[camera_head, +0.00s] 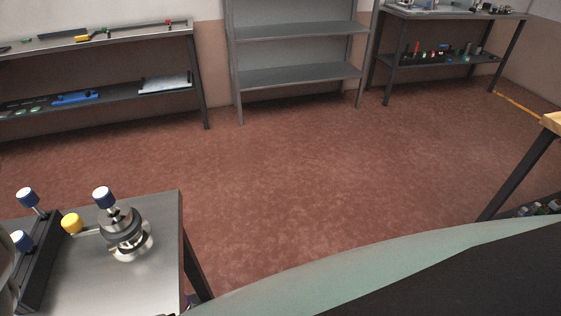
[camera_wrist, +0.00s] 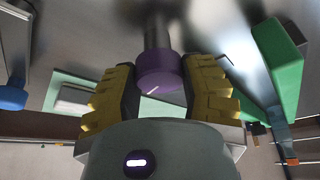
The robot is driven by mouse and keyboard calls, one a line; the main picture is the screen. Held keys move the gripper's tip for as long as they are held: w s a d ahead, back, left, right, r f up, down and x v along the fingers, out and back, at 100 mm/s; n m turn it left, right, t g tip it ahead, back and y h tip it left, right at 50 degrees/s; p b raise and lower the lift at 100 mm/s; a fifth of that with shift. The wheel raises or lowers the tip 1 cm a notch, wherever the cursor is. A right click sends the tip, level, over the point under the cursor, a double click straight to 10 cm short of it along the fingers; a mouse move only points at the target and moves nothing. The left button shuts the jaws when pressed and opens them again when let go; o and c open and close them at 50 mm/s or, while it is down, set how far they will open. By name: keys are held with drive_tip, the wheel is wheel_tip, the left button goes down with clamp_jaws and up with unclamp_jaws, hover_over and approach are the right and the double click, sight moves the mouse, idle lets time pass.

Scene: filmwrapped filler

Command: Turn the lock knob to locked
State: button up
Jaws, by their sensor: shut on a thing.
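The purple knob (camera_wrist: 160,72) sits on a dark round stem in the wrist view, with a short white mark slanting on its face. I take it for the lock knob; no locked or unlocked label is readable. My gripper (camera_wrist: 161,85) has its yellow-and-black fingers on both sides of the knob, closed on it. The head view does not clearly show the purple knob or my fingers.
In the wrist view a green block (camera_wrist: 280,68) is close on the right and a blue part (camera_wrist: 13,95) on the left. In the head view, a metal table (camera_head: 85,285) carries blue- and yellow-capped fittings (camera_head: 122,230). Open floor (camera_head: 290,170) lies beyond.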

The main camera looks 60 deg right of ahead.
idle(0.4)
drive_tip(key=o, duration=1.2)
drive_tip(key=shift+r, duration=0.1)
drive_tip(key=v, duration=1.1)
drive_tip(key=shift+r, duration=0.35)
drive_tip(key=shift+o, duration=0.3)
drive_tip(key=shift+s, duration=0.1)
